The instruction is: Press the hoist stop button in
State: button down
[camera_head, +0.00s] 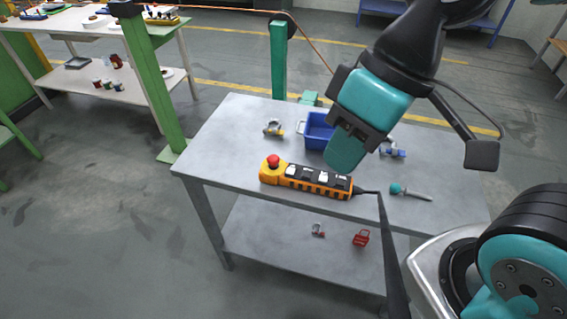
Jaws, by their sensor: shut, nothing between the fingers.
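The hoist pendant (305,181) is a yellow and black control box lying on the grey table. Its red mushroom stop button (273,161) stands up at the left end, with several pale keys along the rest. A dark cable leaves its right end. My gripper (343,160) hangs over the table, shut and empty, to the right of the stop button. In this view its tip overlaps the area just behind the pendant's right half. I cannot tell its exact height, but nothing shows it touching the pendant.
The grey table (232,137) also carries a blue bin (318,130), a metal shackle (273,127) and a teal-headed tool (410,192). Its lower shelf holds a red item (361,238). A green post (150,75) stands at the left. The table's left end is clear.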

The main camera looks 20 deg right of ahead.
aim_at(273, 161)
jog(key=u, duration=0.75)
jog(key=i, duration=0.35)
jog(key=z, duration=0.7)
